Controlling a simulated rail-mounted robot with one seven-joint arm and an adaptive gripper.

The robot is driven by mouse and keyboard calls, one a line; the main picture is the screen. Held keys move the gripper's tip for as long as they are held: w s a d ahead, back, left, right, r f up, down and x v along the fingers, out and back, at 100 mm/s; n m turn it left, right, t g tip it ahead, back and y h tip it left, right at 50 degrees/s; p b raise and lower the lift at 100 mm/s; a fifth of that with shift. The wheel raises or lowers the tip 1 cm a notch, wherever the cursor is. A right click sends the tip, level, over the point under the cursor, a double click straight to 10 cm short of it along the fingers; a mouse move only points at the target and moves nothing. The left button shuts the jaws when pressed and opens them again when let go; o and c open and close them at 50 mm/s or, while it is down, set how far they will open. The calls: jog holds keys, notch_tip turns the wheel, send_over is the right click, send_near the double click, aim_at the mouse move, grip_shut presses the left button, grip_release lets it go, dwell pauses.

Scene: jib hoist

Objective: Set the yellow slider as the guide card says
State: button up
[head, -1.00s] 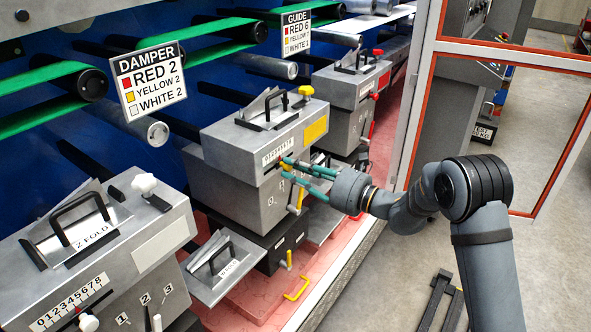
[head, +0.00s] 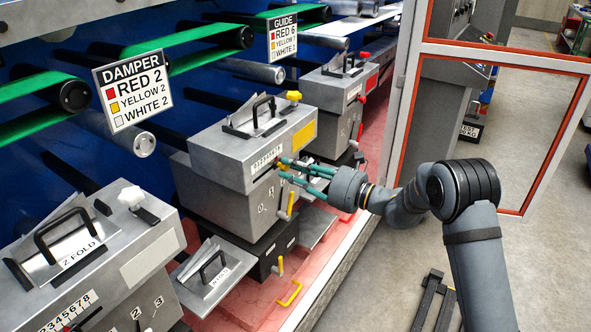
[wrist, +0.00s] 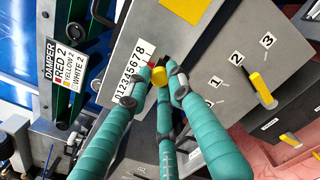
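The yellow slider's knob (wrist: 159,75) is on the front of the middle grey box, beside a 0–8 scale (wrist: 131,82). It sits toward the high-number end, about 6 or 7; I cannot read it exactly. My gripper (wrist: 160,72) has teal fingers around the knob and looks shut on it, though they partly hide the contact. In the head view my gripper (head: 281,167) reaches the same box (head: 235,160) from the right. The guide card (head: 283,38) hangs at the back and reads red 6, white 2; its yellow digit is small, apparently 1.
The damper card (head: 133,90) hangs to the left and reads yellow 2. A yellow lever (wrist: 262,90) stands beside the 0–3 marks on the same box. The Z FOLD box (head: 90,250) is at front left. An orange-framed door (head: 500,130) stands right, with open floor below.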

jog(key=o, duration=0.4)
jog(key=shift+d, duration=0.1)
jog(key=v, duration=1.2)
jog(key=x, duration=1.1)
jog(key=shift+w+a, duration=0.15)
jog(key=shift+a, duration=0.25)
jog(key=shift+w+a, duration=0.1)
jog(key=shift+a, duration=0.1)
jog(key=shift+s, duration=0.2)
jog(key=shift+s+a, duration=0.2)
jog(key=shift+a, duration=0.05)
jog(key=shift+s+d, duration=0.1)
jog(key=shift+d, duration=0.05)
